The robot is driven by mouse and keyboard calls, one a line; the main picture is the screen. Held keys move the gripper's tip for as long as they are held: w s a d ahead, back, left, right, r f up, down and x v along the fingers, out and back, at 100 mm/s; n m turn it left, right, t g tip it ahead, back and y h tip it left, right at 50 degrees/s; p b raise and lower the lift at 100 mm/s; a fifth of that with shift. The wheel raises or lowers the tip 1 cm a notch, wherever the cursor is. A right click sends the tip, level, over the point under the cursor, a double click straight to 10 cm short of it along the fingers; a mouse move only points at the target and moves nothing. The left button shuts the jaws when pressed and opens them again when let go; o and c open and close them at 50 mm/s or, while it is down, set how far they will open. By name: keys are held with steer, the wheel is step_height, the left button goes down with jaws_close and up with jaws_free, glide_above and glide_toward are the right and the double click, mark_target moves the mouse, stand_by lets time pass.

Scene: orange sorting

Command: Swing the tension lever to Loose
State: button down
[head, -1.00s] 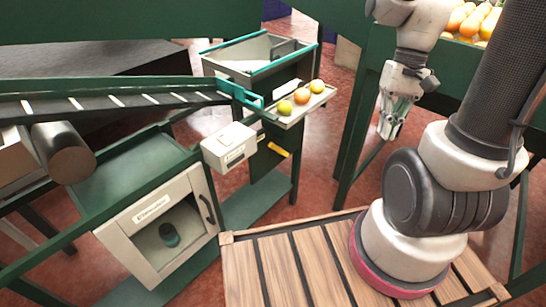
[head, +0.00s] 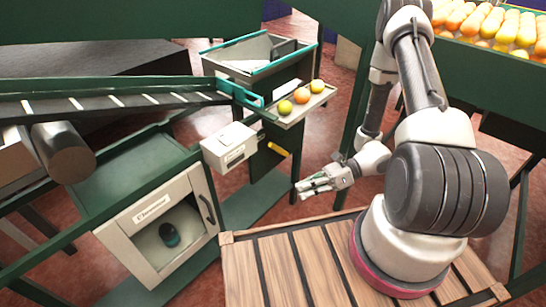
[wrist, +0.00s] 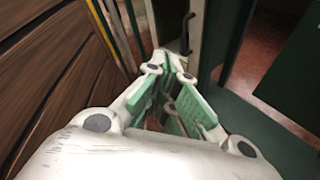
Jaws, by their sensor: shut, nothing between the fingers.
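A lever with a yellow grip (head: 278,149) sticks out from a dark green panel (head: 262,165) below the small fruit tray in the head view. I take it for the tension lever. Any Loose marking is too small to read. My gripper (head: 302,187) is shut and empty, held out to the left, below and right of the yellow grip and apart from it. The wrist view shows its white fingers with green pads (wrist: 172,78); I cannot make out the lever there.
A white box (head: 229,146) is left of the lever. The tray (head: 290,115) above holds several fruits. A cabinet (head: 120,238) with a dark door handle (head: 206,211) stands at lower left; a slatted wooden deck (head: 270,270) lies below my arm. A conveyor (head: 110,102) runs at left.

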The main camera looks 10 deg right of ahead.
mark_target(279, 150)
steer(key=w+a+f+m+t, duration=0.2)
steer(key=w+f+m+t, duration=0.4)
steer(key=w+f+m, duration=0.25)
steer(key=w+d+m+t+h, duration=0.2)
steer(key=w+m+t, duration=0.2)
steer(key=w, duration=0.3)
steer(key=shift+w+d+r+m, duration=0.15)
steer(key=shift+r+m, duration=0.25)
steer(key=shift+m, duration=0.25)
steer(key=shift+w+a+r, duration=0.1)
steer(key=shift+w+a, duration=0.75)
steer(key=shift+w, duration=0.45)
steer(key=shift+w+a+r, duration=0.1)
steer(key=shift+w+a, duration=0.8)
steer(key=shift+w, duration=0.4)
steer(key=shift+w+a+r, duration=0.1)
steer(key=shift+w+a, duration=0.75)
steer(key=shift+w, duration=0.45)
